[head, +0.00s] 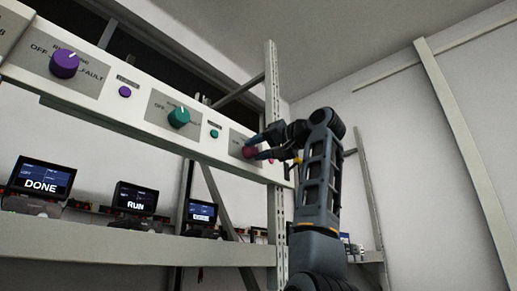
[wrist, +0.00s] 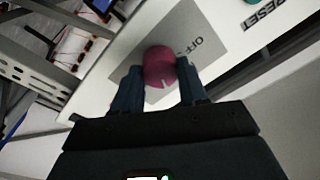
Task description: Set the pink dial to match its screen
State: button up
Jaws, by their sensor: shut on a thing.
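The pink dial (head: 249,151) is the rightmost dial on the white panel strip in the head view. In the wrist view the pink dial (wrist: 160,66) sits on a grey plate, with the label OFF beside it and a pale pointer mark on the side facing my gripper. My gripper (head: 256,148) is shut on it, with one finger on each side, as the wrist view also shows (wrist: 158,84).
A purple dial (head: 65,64) and a teal dial (head: 179,117) are on the same panel strip (head: 130,113) to the left. Screens reading DONE (head: 42,178) and RUN (head: 135,198) stand on the shelf below. A metal rack post (head: 272,110) rises close to my arm.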

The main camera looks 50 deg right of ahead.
jog(key=o, duration=1.1)
jog(key=shift+c, duration=0.2)
jog(key=s+b, duration=0.3)
jog(key=s, duration=0.4)
jog(key=shift+s+d+f, duration=0.15)
jog(key=shift+s+f, duration=0.15)
jog(key=shift+s, duration=0.1)
